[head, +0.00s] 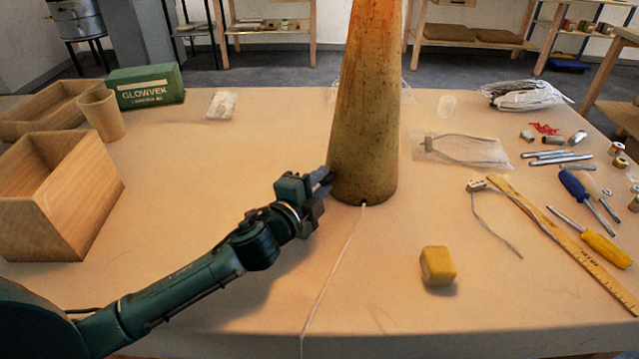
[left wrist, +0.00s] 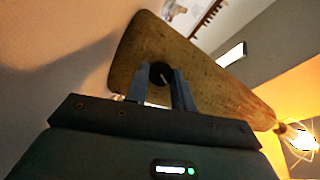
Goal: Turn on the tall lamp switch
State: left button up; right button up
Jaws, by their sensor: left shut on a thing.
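The tall lamp (head: 368,110) is a tapering, mottled brown cone that stands upright on the table; its top is cut off in the head view. In the left wrist view the lamp body (left wrist: 205,80) runs diagonally, and a glowing bulb (left wrist: 303,141) shows at its narrow end. A round black switch knob (left wrist: 160,75) with a pale line sits low on the lamp's side. My left gripper (head: 326,176) is at the lamp's lower left side, its fingers shut on the knob. The knob is mostly hidden in the head view. My right gripper is out of view.
A pale cord (head: 332,275) runs from the lamp base to the front edge. A yellow block (head: 437,266) lies front right of the lamp. Wooden boxes (head: 60,190) stand left. Screwdrivers, a wooden ruler (head: 560,245) and small parts lie right. The front left table is clear beside my arm.

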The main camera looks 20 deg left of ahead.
pick_arm(q)
jog(key=o, duration=1)
jog(key=b+v, duration=0.1)
jog(key=v, duration=1)
jog(key=shift+s+a, duration=0.1)
jog(key=shift+s, duration=0.3)
jog(key=shift+s+a+r, duration=0.15)
jog(key=shift+s, duration=0.5)
